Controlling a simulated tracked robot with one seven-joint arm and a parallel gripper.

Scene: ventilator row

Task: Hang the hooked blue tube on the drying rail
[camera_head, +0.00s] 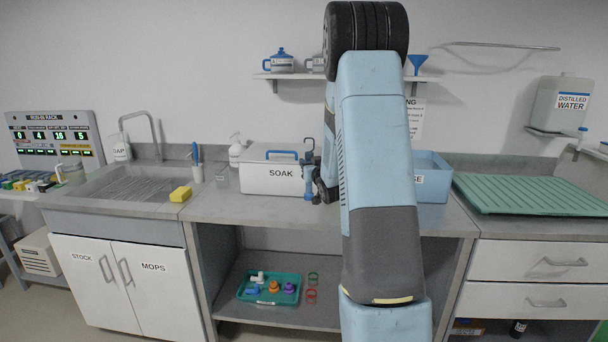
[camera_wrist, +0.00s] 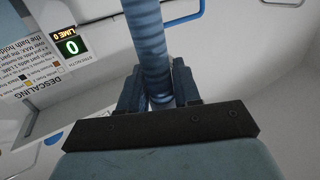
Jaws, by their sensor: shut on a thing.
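The drying rail (camera_head: 500,45) is a thin grey bar high on the wall at the right, well apart from the tube.
The SOAK box (camera_head: 268,178) and a blue box (camera_head: 432,170) stand on the counter. A shelf (camera_head: 280,76) holds jugs and a funnel (camera_head: 417,63). A green draining tray (camera_head: 535,194) lies below the rail, and a distilled water container (camera_head: 560,105) is at right.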

